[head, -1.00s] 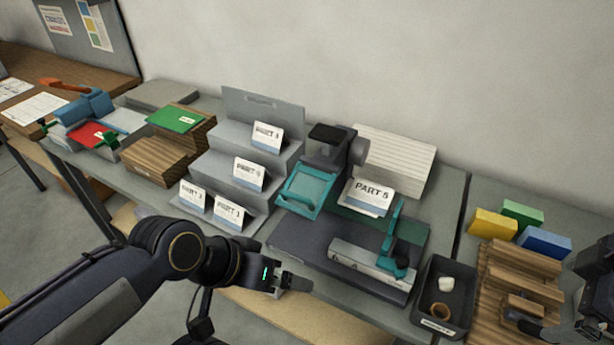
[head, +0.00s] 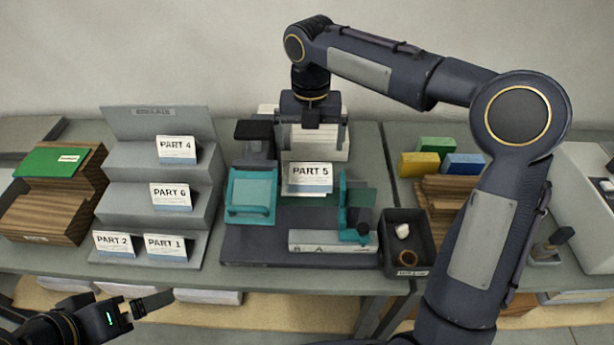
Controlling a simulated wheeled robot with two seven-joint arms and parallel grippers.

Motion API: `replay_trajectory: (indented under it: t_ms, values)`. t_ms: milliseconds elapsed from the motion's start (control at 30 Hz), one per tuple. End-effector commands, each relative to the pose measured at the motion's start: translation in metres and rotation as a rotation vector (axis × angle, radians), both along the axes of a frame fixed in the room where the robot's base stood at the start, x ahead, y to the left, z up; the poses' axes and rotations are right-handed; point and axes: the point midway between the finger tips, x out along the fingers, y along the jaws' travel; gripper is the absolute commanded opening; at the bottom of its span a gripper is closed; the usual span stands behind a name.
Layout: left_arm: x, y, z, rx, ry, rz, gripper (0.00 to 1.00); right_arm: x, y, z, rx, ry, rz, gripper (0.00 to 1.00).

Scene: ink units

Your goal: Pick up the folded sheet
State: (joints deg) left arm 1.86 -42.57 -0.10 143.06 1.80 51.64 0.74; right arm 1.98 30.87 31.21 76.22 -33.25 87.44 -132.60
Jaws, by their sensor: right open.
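A folded white sheet marked PART 5 (head: 310,178), with a blue lower edge, is on the dark work base (head: 250,250), between a teal tray and a teal upright piece. My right gripper (head: 312,150) points down from above, open and empty, just behind or above the sheet; the exact gap cannot be told. Similar folded sheets stand on the grey stepped rack (head: 128,178): PART 4 (head: 176,150), PART 6 (head: 171,196), PART 2 (head: 114,244) and PART 1 (head: 166,247). My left gripper (head: 155,302) is low at the front left, away from the sheets; its jaw opening is unclear.
The teal tray (head: 251,196) and teal upright piece (head: 356,205) flank the PART 5 sheet. A white stack (head: 335,140) is behind it. A black bin (head: 405,240) with small items stands right. Wooden blocks with a green cover (head: 50,162) are left. My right arm covers the right side.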

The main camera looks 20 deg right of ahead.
Motion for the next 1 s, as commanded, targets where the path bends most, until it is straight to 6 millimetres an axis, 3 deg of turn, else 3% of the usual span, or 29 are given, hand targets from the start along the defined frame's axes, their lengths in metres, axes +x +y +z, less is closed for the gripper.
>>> replay_trajectory:
  t_ms: [267,600,933,1000]
  values:
    - [0.0,0.0,0.001,0.0,0.0,0.0,1.0,0.0,-0.001,-0.023,-0.001,0.0,-0.001,1.0]
    - [0.0,0.0,0.005,0.0,0.0,0.0,1.0,-0.001,-0.001,-0.073,-0.001,0.001,-0.002,1.0]
    - [0.0,0.0,0.004,0.0,0.0,0.0,1.0,-0.002,-0.001,-0.082,-0.002,0.006,-0.001,1.0]
    - [0.0,0.0,0.004,0.0,0.0,0.0,1.0,-0.002,-0.001,-0.083,-0.003,0.007,-0.001,0.91]
